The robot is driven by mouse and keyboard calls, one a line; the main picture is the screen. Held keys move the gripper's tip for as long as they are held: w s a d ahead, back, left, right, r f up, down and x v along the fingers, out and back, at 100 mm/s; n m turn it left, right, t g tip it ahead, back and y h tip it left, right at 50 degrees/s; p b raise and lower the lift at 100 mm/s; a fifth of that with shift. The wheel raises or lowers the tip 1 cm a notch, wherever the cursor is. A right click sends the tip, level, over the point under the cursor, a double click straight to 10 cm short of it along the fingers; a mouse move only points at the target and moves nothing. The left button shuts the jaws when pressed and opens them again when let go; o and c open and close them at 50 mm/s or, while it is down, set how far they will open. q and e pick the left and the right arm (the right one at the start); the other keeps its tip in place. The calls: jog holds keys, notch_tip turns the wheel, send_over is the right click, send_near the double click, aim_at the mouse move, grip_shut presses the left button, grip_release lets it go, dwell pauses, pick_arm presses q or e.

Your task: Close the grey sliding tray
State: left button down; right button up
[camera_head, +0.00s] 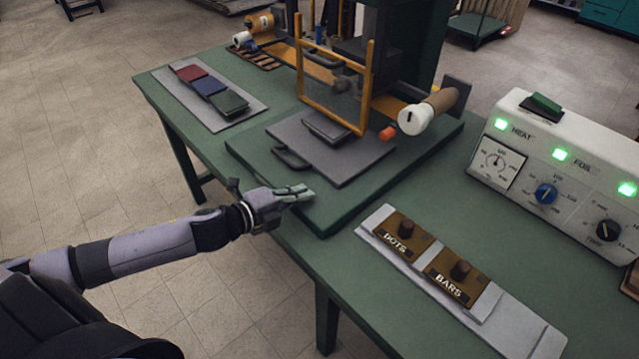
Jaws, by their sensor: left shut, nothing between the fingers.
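The grey sliding tray (353,162) sticks out toward me from under the press on the green base. A dark handle (290,158) is on its near left edge, and a dark block (326,127) sits on it. My left gripper (303,192) is shut and empty, low over the near edge of the green base, in front of the tray and its handle. I see a gap between the gripper and the handle; I cannot tell whether it touches the base. My right gripper is not in view.
A yellow-framed guard (368,85) stands over the tray's back. An orange knob (387,133) is right of the tray. The DOTS and BARS blocks lie on a grey plate (520,322). A control box (560,150) stands right. Coloured pads lie on a plate (183,104) at left.

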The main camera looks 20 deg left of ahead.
aim_at(330, 181)
pick_arm(q)
jog(key=shift+r+p+x, duration=0.2)
jog(key=shift+x, duration=0.8)
jog(key=shift+r+p+x, duration=0.15)
jog(key=shift+p+x, duration=0.05)
jog(key=shift+x, duration=0.75)
jog(key=shift+r+p+x, duration=0.2)
jog(key=shift+x, duration=0.8)
jog(key=shift+w+d, duration=0.1)
